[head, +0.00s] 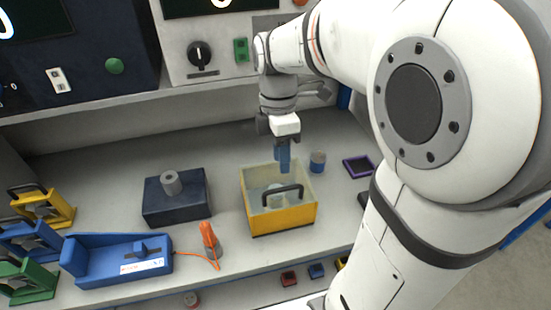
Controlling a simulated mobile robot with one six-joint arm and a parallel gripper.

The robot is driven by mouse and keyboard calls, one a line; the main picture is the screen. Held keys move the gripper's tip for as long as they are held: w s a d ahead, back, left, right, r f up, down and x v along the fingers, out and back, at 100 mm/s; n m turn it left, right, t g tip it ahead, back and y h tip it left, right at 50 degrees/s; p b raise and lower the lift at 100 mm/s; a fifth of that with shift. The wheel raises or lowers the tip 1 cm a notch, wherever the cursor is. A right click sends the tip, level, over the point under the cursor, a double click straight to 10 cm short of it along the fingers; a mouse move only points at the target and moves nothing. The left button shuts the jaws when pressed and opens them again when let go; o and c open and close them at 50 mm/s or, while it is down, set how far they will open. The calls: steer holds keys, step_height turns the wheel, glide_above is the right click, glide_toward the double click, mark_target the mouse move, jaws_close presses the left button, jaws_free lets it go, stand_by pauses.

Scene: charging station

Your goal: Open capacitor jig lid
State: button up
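The capacitor jig (287,221) is a yellow box on the bench, right of the picture's middle. Its clear lid (303,171) appears closed over it, with a black arched handle (283,195) near the front. My gripper (284,168) points down behind and above the handle, near the lid's back edge, apart from the handle. A narrow blue piece shows at its tip; I cannot tell whether this is its fingers or something held. The gap between the fingers does not show.
A dark block with a grey cylinder (176,200), an orange-handled tool (209,238) and a blue fixture (115,258) are left. Instrument panels (80,65) stand behind.

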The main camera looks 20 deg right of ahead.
steer(key=f, duration=0.3)
steer(key=s+f, duration=0.1)
steer(key=f, duration=0.2)
steer(key=shift+s+f, duration=0.2)
steer(key=shift+f, duration=0.05)
jaws_close()
